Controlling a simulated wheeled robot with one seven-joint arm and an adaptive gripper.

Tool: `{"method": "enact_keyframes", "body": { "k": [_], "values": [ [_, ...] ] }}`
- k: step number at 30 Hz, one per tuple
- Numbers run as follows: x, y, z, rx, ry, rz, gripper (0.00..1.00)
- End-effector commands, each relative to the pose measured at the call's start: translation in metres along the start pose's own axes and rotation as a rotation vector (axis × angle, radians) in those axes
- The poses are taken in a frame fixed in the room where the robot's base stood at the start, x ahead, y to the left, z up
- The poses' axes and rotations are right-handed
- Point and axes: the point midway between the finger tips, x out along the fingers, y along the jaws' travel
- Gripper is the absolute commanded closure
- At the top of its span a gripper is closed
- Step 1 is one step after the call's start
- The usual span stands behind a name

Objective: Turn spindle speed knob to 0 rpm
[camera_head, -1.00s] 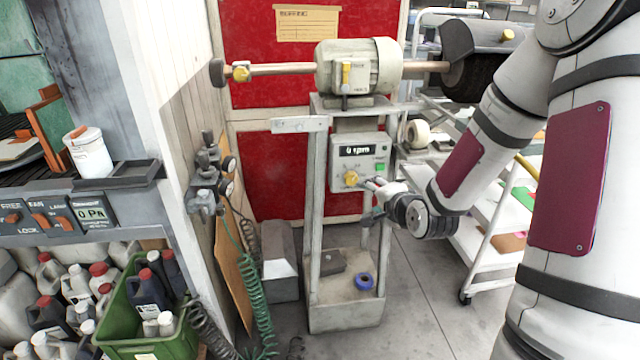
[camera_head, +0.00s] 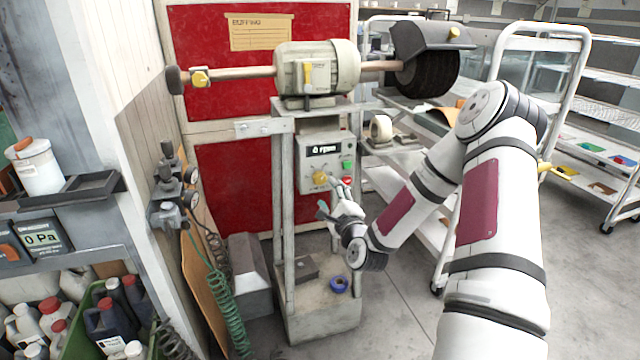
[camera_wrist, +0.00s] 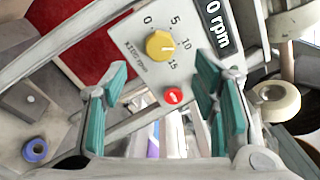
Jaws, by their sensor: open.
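The yellow spindle speed knob (camera_head: 320,178) sits low on the grey control box (camera_head: 309,154) of the buffing machine. In the wrist view the knob (camera_wrist: 160,45) has a dial marked 0, 5, 10 and 15 x100 rpm; which mark it points at is hard to tell. The display (camera_head: 323,149) reads 0 rpm, and it also shows in the wrist view (camera_wrist: 217,25). My gripper (camera_head: 335,195) is open and empty, in front of and a little below the box. In the wrist view its teal fingers (camera_wrist: 163,100) stand apart, with the knob beyond them, untouched.
A red button (camera_wrist: 173,96) lies near the knob, and a green button (camera_head: 348,165) is above it on the box. The buffing brush (camera_head: 432,76) and motor (camera_head: 330,68) are overhead. A white cart (camera_head: 400,180) stands to the right. A blue tape roll (camera_head: 339,284) lies on the base tray.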

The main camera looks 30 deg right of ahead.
Motion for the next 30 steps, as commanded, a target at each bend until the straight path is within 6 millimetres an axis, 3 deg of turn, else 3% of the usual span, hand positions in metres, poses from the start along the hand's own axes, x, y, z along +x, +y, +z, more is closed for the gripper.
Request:
{"method": "enact_keyframes", "body": {
  "k": [6,12,18,26,30],
  "values": [
    [0.043,0.001,0.0,-0.002,-0.001,-0.001,0.46],
    [0.072,0.001,0.0,-0.002,0.0,0.0,0.46],
    [0.083,0.001,0.0,-0.002,0.0,0.001,0.46],
    [0.084,0.0,0.0,-0.002,0.0,0.001,0.46],
    [0.084,0.0,0.0,-0.002,0.001,0.002,0.73]
  ]
}}
